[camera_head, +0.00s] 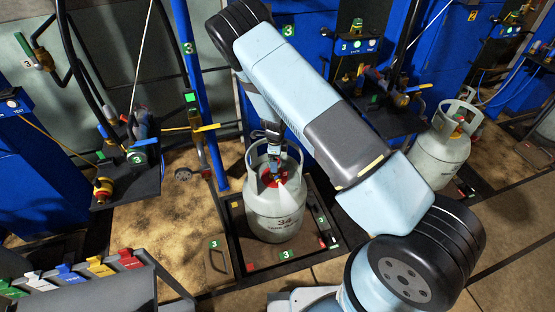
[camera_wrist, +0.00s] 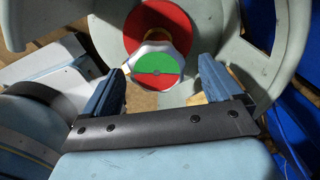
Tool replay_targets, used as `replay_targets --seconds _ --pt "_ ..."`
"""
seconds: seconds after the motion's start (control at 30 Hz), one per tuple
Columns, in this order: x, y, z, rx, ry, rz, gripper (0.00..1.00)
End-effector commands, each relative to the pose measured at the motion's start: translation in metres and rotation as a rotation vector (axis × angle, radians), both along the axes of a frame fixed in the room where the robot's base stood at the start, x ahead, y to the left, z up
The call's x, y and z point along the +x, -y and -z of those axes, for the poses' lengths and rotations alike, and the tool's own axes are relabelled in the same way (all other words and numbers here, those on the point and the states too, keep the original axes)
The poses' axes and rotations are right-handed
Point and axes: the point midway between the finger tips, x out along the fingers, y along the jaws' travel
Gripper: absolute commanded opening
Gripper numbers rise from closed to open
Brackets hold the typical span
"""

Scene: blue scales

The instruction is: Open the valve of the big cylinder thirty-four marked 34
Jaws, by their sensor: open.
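The big cylinder (camera_head: 277,212), pale grey and marked 34, stands upright on a scale platform in the middle of the head view. In the wrist view its collar (camera_wrist: 98,25) curves around the valve. The valve handwheel (camera_wrist: 159,68) has a green and red top and a pale rim, with a red disc (camera_wrist: 143,28) behind it. My gripper (camera_wrist: 162,92) is open, with one blue finger on each side of the handwheel's near part. I cannot tell whether the fingers touch it. In the head view my gripper (camera_head: 274,165) points down into the collar, and the valve is mostly hidden.
Another grey cylinder (camera_head: 440,150) stands on the scale to the right. A blue post (camera_head: 200,95) rises behind the big cylinder at left. Hoses and valves hang on blue panels behind. A rack with coloured tags (camera_head: 100,267) is at front left.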

Motion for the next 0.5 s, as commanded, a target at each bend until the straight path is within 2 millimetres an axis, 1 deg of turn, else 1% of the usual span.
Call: replay_targets --seconds 0.03,0.07,0.5 --pt "0.0000 0.0001 -0.0001 0.000 0.000 0.000 0.90" --pt "0.0000 0.0000 -0.0001 0.000 0.000 0.000 0.88" --pt "0.0011 0.0003 -0.0006 0.000 0.002 0.001 0.45"
